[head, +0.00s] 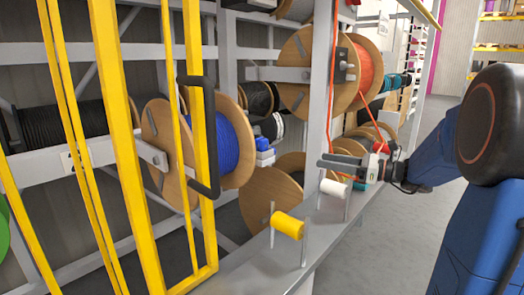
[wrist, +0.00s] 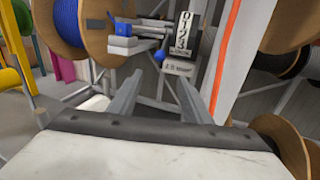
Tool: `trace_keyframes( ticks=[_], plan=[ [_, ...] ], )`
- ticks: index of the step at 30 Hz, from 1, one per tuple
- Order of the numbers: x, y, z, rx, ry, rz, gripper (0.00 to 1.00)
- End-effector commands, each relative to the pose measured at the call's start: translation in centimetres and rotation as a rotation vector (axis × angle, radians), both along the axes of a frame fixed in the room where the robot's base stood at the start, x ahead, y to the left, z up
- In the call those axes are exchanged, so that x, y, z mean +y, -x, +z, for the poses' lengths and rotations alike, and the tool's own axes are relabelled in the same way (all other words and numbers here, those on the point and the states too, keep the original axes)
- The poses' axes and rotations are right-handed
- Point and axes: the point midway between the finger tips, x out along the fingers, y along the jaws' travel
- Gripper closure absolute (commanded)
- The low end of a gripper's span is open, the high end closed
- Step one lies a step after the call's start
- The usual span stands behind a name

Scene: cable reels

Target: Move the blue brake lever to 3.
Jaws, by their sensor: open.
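The blue brake lever shows in the wrist view as a round blue knob (wrist: 160,54), ahead of and between my fingers. Beside it is a dark scale plate (wrist: 182,33) with white numbers running from 0 at the top to 3 at the bottom. The knob is near the plate's lower end; its exact setting cannot be told. My gripper (wrist: 155,86) is open and empty, with both fingers apart and short of the knob. In the head view my gripper (head: 322,162) points left above the grey bench. The knob and scale cannot be made out there.
A blue-cable reel (head: 210,145) stands behind the yellow gate (head: 120,130). A grey post (head: 320,90) rises near my gripper.

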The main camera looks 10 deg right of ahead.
Motion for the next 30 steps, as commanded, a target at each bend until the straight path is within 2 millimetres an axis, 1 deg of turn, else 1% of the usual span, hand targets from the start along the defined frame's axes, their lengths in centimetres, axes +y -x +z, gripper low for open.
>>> trace_keyframes(
  ticks=[4,8,30],
  plan=[
    [0.0,-0.2,0.0,0.001,-0.006,-0.002,0.56],
    [0.8,-0.8,0.1,0.000,-0.005,0.001,0.56],
    [9.3,-7.4,0.0,0.001,-0.005,0.001,0.56]
  ],
)
